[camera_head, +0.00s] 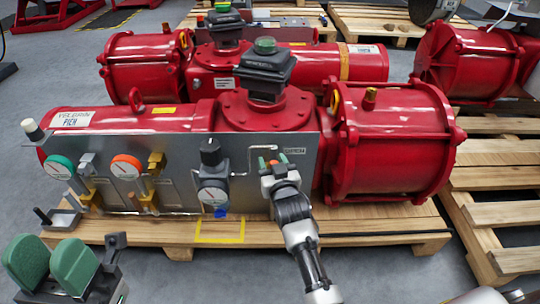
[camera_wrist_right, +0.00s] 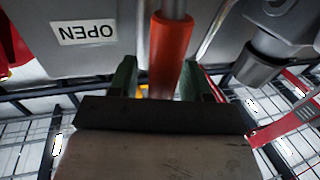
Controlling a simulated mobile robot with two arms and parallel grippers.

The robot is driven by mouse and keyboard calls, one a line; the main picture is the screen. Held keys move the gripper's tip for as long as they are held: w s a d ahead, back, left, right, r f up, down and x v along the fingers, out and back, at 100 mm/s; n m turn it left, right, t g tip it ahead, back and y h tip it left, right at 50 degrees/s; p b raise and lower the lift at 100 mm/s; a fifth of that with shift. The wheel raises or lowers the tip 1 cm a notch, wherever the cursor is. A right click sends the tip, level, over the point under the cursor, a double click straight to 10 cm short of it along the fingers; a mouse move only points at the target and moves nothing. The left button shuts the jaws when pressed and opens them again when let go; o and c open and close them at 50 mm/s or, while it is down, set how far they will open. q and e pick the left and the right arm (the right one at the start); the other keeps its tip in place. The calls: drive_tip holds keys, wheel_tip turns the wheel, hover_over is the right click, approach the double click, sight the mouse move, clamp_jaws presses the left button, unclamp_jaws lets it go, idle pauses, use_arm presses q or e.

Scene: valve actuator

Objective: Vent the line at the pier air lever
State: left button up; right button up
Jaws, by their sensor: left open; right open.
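An orange lever handle (camera_wrist_right: 171,50) shows in the right wrist view, between the green fingertips of my right gripper (camera_wrist_right: 160,80). In the head view my right gripper (camera_head: 272,168) is open at the panel's right part and mostly covers the lever. An OPEN label (camera_wrist_right: 86,33) appears upside down beside the handle. My left gripper (camera_head: 50,262) is open and empty at the lower left, apart from the panel.
The panel bears a green-rimmed gauge (camera_head: 59,167), an orange-rimmed gauge (camera_head: 126,167) and a black-knobbed regulator (camera_head: 211,155). The actuator stands on a wooden pallet (camera_head: 330,229). A second red actuator (camera_head: 320,65) is behind. Grey floor is free at the front.

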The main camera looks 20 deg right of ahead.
drive_tip(key=shift+w+r, duration=0.1)
drive_tip(key=shift+w, duration=0.1)
drive_tip(key=shift+s, duration=0.1)
drive_tip(key=shift+c, duration=0.6)
clamp_jaws()
drive_tip(key=shift+d, duration=0.1)
